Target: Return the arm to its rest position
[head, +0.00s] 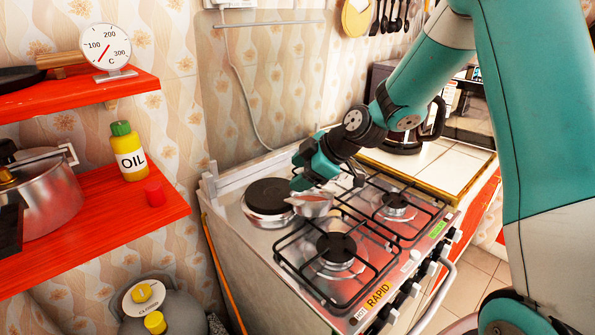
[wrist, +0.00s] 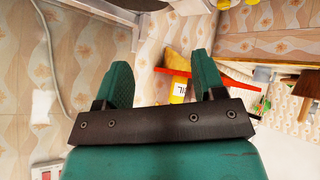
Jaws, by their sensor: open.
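My teal arm reaches from the upper right of the head view down over the stove. My gripper (head: 303,180) is above the back left part of the stove, just over a small metal pan (head: 313,205). I cannot tell from the head view whether they touch. In the wrist view my gripper (wrist: 162,68) has its two teal fingers wide apart with nothing held between them.
The stove (head: 330,245) has black grates and a round hotplate (head: 268,195). A coffee pot (head: 403,141) stands on the tiled counter (head: 450,172) behind. Red shelves at left hold the oil bottle (head: 129,152), a large pot (head: 45,195) and a dial thermometer (head: 107,48). Utensils hang on the back wall.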

